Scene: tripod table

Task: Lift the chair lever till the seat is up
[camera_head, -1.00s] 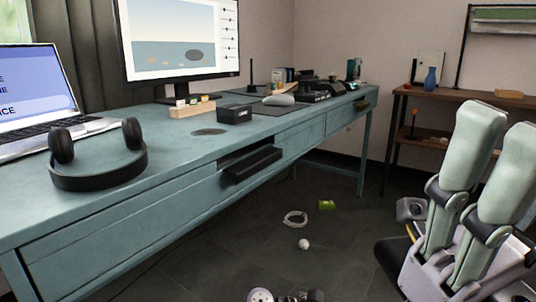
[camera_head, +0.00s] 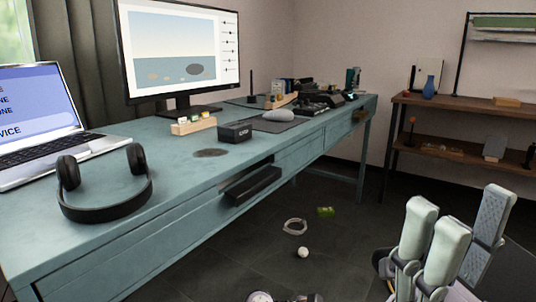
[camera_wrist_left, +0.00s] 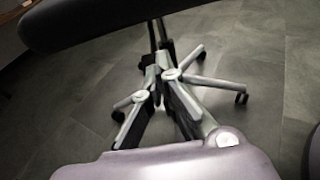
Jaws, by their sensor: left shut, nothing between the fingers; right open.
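In the left wrist view, the dark edge of the chair seat (camera_wrist_left: 95,18) crosses the upper left. Below it are the chair column (camera_wrist_left: 163,36) and the star base (camera_wrist_left: 205,79) with castors on the floor. My left gripper (camera_wrist_left: 160,66) is shut and empty, its fingers pointing under the seat towards the column. I cannot make out the lever or tell whether the fingers touch anything. My right gripper (camera_head: 457,212) is open and empty at the lower right of the head view. A dark surface right of it may be part of the chair.
The long teal desk (camera_head: 105,245) runs along the left with headphones (camera_head: 110,212), a laptop (camera_head: 40,110) and a monitor (camera_head: 180,45). A white ball (camera_head: 303,252) and a ring-shaped thing (camera_head: 295,226) lie on the floor. A wooden shelf (camera_head: 460,109) stands behind at right.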

